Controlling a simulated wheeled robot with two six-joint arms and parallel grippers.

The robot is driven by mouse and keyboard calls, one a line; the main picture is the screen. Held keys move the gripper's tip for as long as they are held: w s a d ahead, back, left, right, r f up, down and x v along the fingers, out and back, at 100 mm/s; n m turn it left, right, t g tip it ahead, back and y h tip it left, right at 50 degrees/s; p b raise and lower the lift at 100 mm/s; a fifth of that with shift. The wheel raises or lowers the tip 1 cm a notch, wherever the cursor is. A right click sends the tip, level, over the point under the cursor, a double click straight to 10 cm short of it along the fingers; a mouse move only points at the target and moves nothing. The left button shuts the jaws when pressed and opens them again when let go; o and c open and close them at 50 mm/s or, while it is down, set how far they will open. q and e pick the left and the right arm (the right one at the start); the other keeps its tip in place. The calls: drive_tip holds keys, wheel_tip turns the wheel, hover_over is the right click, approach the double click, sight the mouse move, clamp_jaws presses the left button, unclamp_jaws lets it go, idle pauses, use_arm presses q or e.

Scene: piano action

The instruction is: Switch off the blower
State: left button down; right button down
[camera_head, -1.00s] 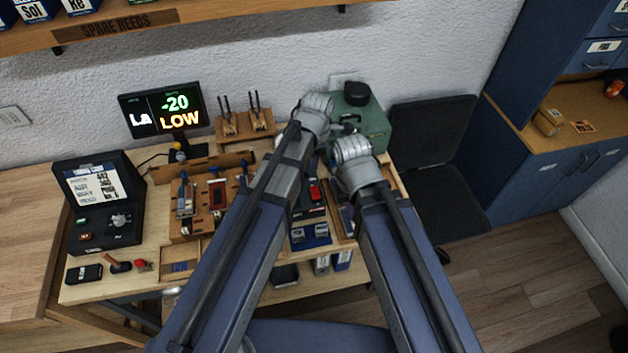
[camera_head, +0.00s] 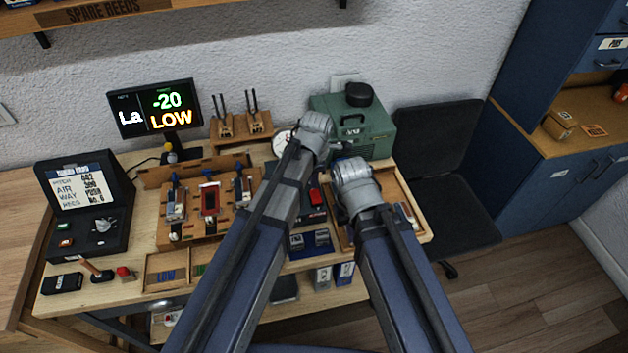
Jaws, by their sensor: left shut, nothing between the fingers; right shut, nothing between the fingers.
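A green box-shaped machine (camera_head: 373,133) with a black round cap (camera_head: 358,94) and a dark carry handle stands at the back right of the bench against the wall. It looks like the blower. I cannot make out a switch on it. My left gripper (camera_head: 338,140) is at the machine's front left, its wrist covering that corner. My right gripper (camera_head: 350,165) is just in front of the machine, lower and to the right. Both are shut and appear empty, with their fingers mostly hidden behind the wrists. I cannot tell whether either touches the machine.
A display (camera_head: 155,109) reading La, -20, LOW stands at the back. A black case (camera_head: 85,205) with a lit screen and knob is at the left. A wooden rack (camera_head: 205,235) holds tools. A black chair (camera_head: 437,150) stands right of the bench. A shelf overhangs above.

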sight(313, 193)
use_arm(q)
drive_tip(key=shift+w+a+f+b, duration=0.1)
drive_tip(key=shift+w+f+b, duration=0.05)
drive_tip(key=shift+f+b, duration=0.8)
drive_tip(key=shift+w+f+b, duration=0.1)
drive_tip(key=shift+f+b, duration=0.55)
drive_tip(key=shift+f, duration=0.6)
drive_tip(key=shift+w+f+b, duration=0.1)
drive_tip(key=shift+f+b, duration=0.15)
drive_tip(key=shift+b, duration=0.05)
drive_tip(key=shift+r, duration=0.15)
drive_tip(key=shift+s, duration=0.65)
drive_tip(key=shift+s+d+r+p, duration=0.1)
drive_tip(key=shift+s+d+p, duration=0.1)
drive_tip(key=shift+d+p, duration=0.1)
